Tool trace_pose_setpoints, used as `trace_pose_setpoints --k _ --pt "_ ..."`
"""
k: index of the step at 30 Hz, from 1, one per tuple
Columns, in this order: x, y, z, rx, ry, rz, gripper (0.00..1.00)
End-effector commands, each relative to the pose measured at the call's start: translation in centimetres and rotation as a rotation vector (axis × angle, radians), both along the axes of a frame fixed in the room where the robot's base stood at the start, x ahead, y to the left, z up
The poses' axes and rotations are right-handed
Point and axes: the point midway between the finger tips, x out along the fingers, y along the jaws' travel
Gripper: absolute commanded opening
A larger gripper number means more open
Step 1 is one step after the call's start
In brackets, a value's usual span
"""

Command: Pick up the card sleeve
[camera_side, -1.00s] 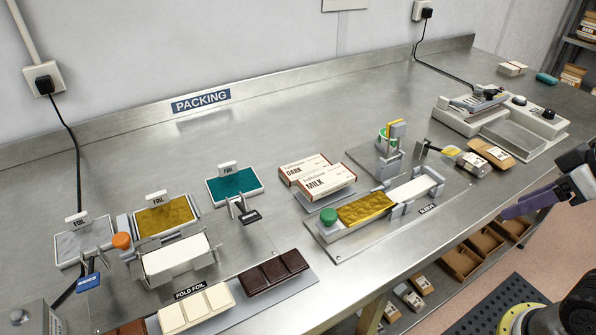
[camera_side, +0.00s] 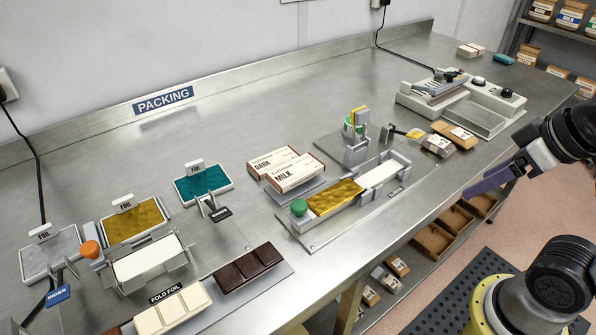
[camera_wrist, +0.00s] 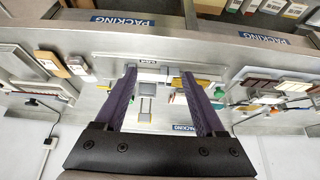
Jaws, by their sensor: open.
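Two flat card sleeves, white with dark red-brown edges, lie overlapping on a grey stand (camera_side: 292,193) mid-bench in the side view. My gripper (camera_side: 470,198) is at the right of the side view, beyond the bench's front edge and well away from both sleeves. In the wrist view its two purple fingers (camera_wrist: 159,76) are spread apart with nothing held between them. I cannot clearly make out the sleeves in the wrist view.
A jig with gold foil (camera_side: 335,196) and a green knob (camera_side: 299,208) stands right of the sleeves. A teal foil tray (camera_side: 203,184) is left of them. Chocolate bars (camera_side: 248,269) lie in front. A sealing machine (camera_side: 460,105) is at the right. Bare steel lies behind the sleeves.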

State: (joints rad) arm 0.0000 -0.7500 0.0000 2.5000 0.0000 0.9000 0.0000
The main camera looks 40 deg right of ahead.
Motion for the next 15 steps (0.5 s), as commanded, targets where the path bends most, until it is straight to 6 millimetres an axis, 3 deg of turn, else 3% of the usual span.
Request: trace_pose_setpoints --k 1,4,15 --pt "0.00 0.00 0.00 0.000 0.000 0.000 0.82" --pt "0.00 0.00 0.00 0.000 0.000 0.000 1.00" --pt "-0.25 0.00 -0.12 -0.031 0.012 0.060 1.00"
